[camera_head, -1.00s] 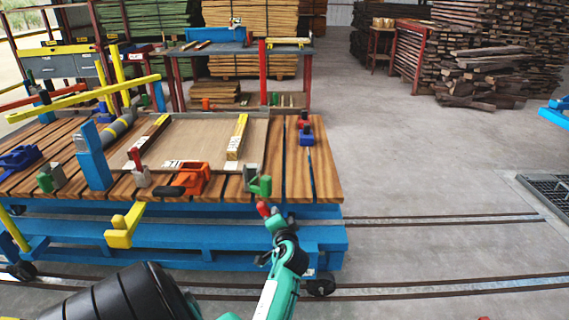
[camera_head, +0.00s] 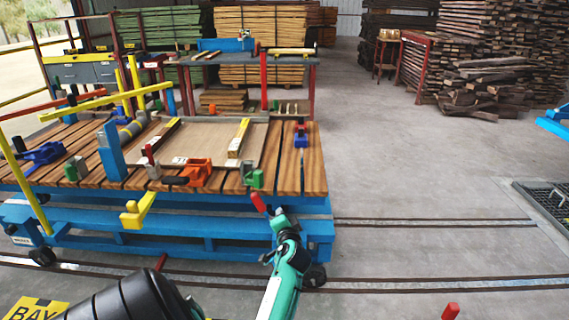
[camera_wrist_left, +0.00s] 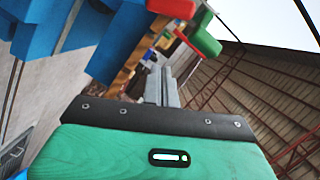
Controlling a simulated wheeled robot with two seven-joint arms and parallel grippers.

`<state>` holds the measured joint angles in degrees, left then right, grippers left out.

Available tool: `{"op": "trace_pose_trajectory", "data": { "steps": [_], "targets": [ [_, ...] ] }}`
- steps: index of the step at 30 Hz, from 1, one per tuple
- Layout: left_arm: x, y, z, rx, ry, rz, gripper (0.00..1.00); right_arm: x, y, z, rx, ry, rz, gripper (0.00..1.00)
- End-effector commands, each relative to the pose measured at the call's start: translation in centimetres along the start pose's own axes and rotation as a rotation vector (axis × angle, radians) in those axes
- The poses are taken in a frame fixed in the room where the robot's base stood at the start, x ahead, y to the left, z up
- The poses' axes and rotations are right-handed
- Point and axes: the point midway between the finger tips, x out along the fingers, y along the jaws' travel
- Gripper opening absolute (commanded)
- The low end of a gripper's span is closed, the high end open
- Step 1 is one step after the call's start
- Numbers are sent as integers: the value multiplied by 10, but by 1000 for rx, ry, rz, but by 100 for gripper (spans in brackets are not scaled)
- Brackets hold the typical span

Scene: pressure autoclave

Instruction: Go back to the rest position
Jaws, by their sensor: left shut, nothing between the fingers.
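My left gripper (camera_head: 279,212) is at the end of the teal arm, in front of the near right edge of the wooden-slatted table (camera_head: 313,180). Its grey fingers also show in the left wrist view (camera_wrist_left: 161,86); they are together with nothing between them. A green clamp (camera_head: 251,178) with a red handle (camera_head: 258,202) sits at the table's near edge, just beyond the gripper; in the head view the handle lies close to the fingertips. Whether they touch cannot be told. My right gripper is not in view.
The table's blue wheeled base (camera_head: 200,238) stands over floor rails. An orange clamp (camera_head: 198,173) and a yellow bracket (camera_head: 138,210) are at its front. Stacked timber (camera_head: 485,60) is at the back right.

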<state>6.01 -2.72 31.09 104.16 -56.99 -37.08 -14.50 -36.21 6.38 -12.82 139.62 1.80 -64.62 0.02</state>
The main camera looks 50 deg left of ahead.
Motion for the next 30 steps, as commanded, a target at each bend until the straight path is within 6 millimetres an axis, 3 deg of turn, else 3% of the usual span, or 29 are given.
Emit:
{"op": "trace_pose_trajectory", "data": {
  "steps": [25, 30],
  "targets": [
    [1, 0, 0, -2, 3, 4, 0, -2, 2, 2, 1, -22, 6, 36],
    [-25, 14, -4, -46, 41, 72, 0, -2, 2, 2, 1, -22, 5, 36]
  ]
}}
